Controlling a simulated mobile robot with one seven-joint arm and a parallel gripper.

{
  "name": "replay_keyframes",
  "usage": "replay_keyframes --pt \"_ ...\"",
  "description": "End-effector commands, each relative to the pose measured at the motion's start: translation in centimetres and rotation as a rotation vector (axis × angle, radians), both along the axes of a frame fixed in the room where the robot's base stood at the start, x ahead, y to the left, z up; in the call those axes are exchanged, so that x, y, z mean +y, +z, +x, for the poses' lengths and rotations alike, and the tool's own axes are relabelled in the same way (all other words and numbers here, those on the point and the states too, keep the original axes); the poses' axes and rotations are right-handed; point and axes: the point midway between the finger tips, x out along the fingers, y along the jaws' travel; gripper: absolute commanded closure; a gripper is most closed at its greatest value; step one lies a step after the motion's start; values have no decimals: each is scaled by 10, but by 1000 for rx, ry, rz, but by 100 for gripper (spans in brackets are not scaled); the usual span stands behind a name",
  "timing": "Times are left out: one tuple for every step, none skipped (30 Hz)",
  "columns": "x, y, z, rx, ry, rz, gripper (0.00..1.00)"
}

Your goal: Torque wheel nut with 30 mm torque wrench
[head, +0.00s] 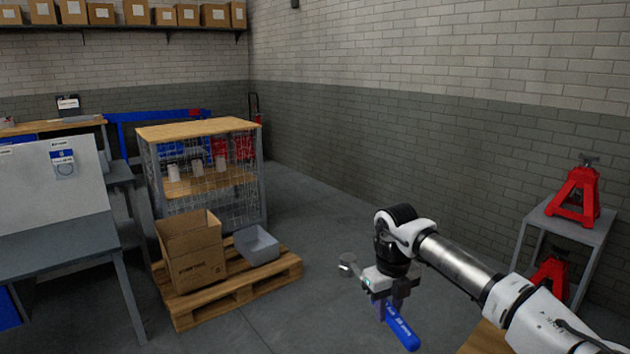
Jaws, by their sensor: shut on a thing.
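My gripper (384,311) is shut on the blue-handled torque wrench (403,330) and holds it in the air above the grey floor. The handle slants down to the right from the jaws and carries white lettering too small to read surely. A round grey metal end (347,265) shows on the other side of the gripper, roughly in line with the handle; it appears to be the wrench head. The middle of the wrench is hidden by the gripper. No wheel or wheel nut is in view.
A stand (555,230) with red jacks (575,197) is at right. Open floor (315,205) lies between.

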Motion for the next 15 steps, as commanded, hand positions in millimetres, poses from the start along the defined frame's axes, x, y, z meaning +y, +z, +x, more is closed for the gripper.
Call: replay_keyframes --pt "7 -12 2 4 98 -1 100" --pt "11 -19 3 4 159 0 100" --pt "15 -28 4 7 240 -3 100" --pt "18 -35 5 8 300 -4 100" --pt "22 -41 6 9 361 -5 100" --pt "27 -51 7 12 443 -5 100" --pt "31 -57 7 13 505 -5 100" --pt "35 -64 8 14 568 -6 100" --pt "39 -73 8 17 650 -8 100" --pt "43 -80 8 19 712 -8 100" --pt "47 -87 8 21 773 -7 100" --pt "53 -96 8 23 858 -8 100" --pt "56 -103 7 24 919 -9 100" --pt "60 -109 7 26 982 -9 100" --pt "65 -118 6 27 1065 -8 100"
